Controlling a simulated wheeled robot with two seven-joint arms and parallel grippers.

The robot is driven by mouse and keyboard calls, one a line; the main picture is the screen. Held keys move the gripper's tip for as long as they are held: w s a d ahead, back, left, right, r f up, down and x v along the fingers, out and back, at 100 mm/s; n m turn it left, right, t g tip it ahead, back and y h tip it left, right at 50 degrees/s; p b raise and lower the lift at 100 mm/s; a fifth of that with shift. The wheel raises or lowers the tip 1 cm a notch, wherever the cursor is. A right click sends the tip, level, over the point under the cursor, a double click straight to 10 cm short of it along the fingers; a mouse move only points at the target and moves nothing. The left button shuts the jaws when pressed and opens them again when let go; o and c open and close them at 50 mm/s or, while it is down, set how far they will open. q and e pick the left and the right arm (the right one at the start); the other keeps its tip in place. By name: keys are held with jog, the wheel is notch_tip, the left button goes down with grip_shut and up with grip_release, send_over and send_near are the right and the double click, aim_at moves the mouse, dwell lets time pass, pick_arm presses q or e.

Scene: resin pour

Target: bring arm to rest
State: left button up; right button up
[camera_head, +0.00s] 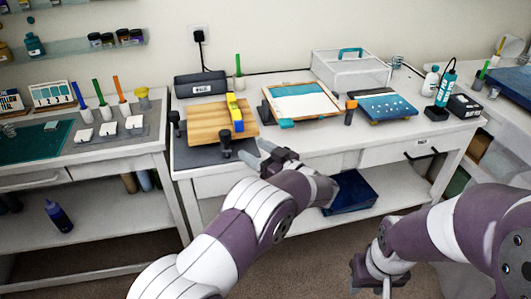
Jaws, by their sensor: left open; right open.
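My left gripper (266,158) is at the front edge of the middle table, beside a black clamp (225,142) and just in front of the wooden board (206,122). Its fingers are apart and I see nothing between them. My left arm reaches up to it from the bottom of the view. My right gripper (362,272) hangs low at the lower right, over the floor in front of the table. It is open and partly hidden by its own arm, and I see nothing held in it.
A wooden frame (262,103), a blue dotted panel (385,106) and a clear box (368,76) stand further right. A dark blue box (362,194) lies on the lower shelf. The floor in front is clear.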

jog(key=shift+s+d, duration=0.15)
jog(key=shift+d, duration=0.05)
dwell(0.3)
